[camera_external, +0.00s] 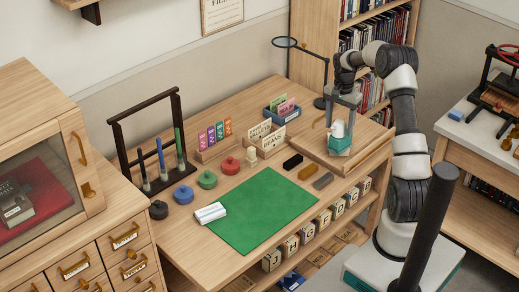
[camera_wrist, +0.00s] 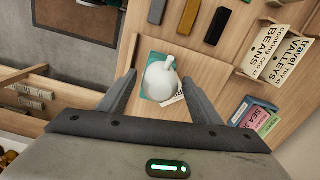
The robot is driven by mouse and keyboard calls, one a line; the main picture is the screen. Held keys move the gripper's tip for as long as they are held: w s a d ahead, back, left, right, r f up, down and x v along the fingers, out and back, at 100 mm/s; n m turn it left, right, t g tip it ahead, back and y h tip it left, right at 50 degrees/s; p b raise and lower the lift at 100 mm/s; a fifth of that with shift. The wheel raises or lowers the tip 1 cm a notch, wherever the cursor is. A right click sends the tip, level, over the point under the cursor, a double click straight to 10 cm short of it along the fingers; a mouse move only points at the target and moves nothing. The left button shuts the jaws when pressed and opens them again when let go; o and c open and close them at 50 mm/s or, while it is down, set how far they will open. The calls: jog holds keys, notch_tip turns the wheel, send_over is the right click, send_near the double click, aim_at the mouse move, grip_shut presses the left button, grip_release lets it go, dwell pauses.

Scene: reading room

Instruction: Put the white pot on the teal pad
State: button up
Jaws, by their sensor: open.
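The white pot (camera_wrist: 160,82) is a small rounded vessel with a narrow top. It appears upright on the teal pad (camera_wrist: 145,90), whose edges show around it. In the external view the white pot (camera_external: 338,129) shows above the teal pad (camera_external: 340,145), on the raised wooden board at the right end of the desk. My gripper (camera_wrist: 160,79) is open, with one finger on each side of the pot and visible gaps between. In the external view my gripper (camera_external: 342,122) points down over the pot, partly hiding it.
A black block (camera_external: 292,162), a tan block (camera_external: 308,171) and a grey block (camera_external: 323,181) lie left of the board. Card holders (camera_external: 265,138) stand behind them. A green mat (camera_external: 262,212) covers the desk's front. A magnifier stand (camera_external: 326,75) rises behind my gripper.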

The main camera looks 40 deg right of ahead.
aim_at(341, 121)
notch_tip(341, 121, up, 11)
jog(key=shift+r+p, duration=0.2)
jog(key=shift+p, duration=0.15)
